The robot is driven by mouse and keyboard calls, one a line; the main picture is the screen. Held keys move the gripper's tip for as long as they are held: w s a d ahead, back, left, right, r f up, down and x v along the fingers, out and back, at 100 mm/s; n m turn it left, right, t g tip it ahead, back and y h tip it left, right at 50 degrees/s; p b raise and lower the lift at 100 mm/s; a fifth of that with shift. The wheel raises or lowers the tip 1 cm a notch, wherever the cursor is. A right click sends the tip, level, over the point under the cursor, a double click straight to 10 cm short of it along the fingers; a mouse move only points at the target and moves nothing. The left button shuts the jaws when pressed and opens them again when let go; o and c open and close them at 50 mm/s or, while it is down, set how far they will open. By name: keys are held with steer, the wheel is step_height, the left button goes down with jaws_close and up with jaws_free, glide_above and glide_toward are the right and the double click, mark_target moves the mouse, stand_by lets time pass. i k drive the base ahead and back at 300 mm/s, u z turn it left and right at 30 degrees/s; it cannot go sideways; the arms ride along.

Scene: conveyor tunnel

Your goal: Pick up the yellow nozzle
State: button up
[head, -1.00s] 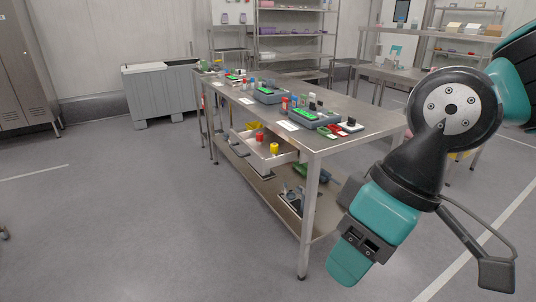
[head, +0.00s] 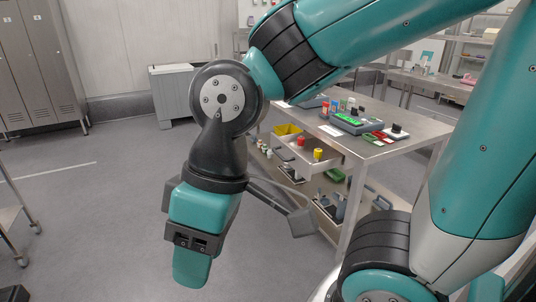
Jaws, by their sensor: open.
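The yellow nozzle (head: 318,154) is a small upright yellow piece in an open pale drawer (head: 325,165) under the top of the steel workbench (head: 400,148). A similar red piece (head: 301,141) stands just left of it in the drawer. My gripper (head: 192,268) hangs at the lower left of the head view, over the floor in front of the bench. It is open and well apart from the nozzle. Its fingertips are hard to make out.
Green-screened devices (head: 350,122) and small coloured parts stand on the bench. A yellow bin (head: 287,130) is by the drawer. A lower shelf holds dark parts. A grey cabinet (head: 172,92) and lockers (head: 30,65) stand behind.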

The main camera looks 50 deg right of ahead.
mark_target(317, 153)
steer(key=u, duration=0.25)
steer(key=i, duration=0.75)
steer(key=z, duration=0.4)
steer(key=i, duration=0.75)
steer(key=z, duration=1)
steer(key=i, duration=0.3)
steer(key=z, duration=0.25)
